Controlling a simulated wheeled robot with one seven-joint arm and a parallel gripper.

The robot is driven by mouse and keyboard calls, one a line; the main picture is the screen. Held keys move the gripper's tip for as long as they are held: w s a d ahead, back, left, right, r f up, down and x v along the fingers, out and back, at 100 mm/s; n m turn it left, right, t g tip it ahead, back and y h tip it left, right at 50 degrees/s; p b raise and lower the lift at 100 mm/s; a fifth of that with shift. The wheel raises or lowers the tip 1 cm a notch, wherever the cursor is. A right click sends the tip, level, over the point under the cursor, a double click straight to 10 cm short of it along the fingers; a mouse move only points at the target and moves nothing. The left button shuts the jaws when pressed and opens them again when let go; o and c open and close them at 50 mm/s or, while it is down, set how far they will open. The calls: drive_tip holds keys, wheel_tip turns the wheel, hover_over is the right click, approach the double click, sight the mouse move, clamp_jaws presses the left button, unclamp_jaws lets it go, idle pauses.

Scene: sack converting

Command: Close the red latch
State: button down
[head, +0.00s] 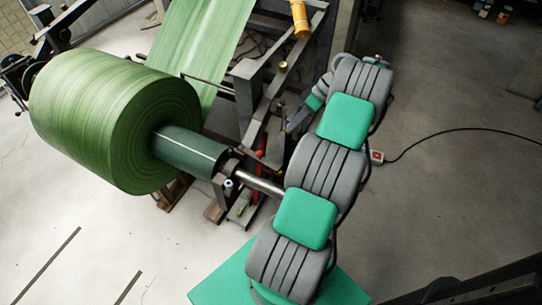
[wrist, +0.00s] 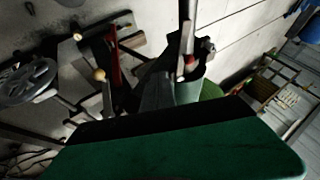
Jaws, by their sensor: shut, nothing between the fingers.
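A red lever, which looks like the red latch (head: 258,168), shows in the head view beside the steel shaft, below the machine frame and left of my arm. In the wrist view the red latch (wrist: 115,62) stands upright left of centre, next to a lever with a pale round knob. My gripper (head: 296,122) is shut and empty, up and to the right of the latch in the head view, apart from it as far as I can tell. In the wrist view my dark fingers (wrist: 157,88) lie right of the latch. The latch's lower end is partly hidden.
A big green roll (head: 115,120) sits on a dark green core (head: 190,150) and steel shaft (head: 260,184) at left. A green web (head: 200,45) rises behind it. The machine frame (head: 262,85) is close to my gripper. A cable (head: 440,135) lies on open floor at right.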

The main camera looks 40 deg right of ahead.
sight(258, 155)
drive_tip(key=w+a+f+b, duration=0.1)
drive_tip(key=a+f+b, duration=0.3)
drive_tip(key=a+f, duration=0.4)
drive_tip(key=shift+w+a, duration=0.3)
drive_tip(key=shift+a, duration=0.25)
drive_tip(key=shift+s+a, duration=0.1)
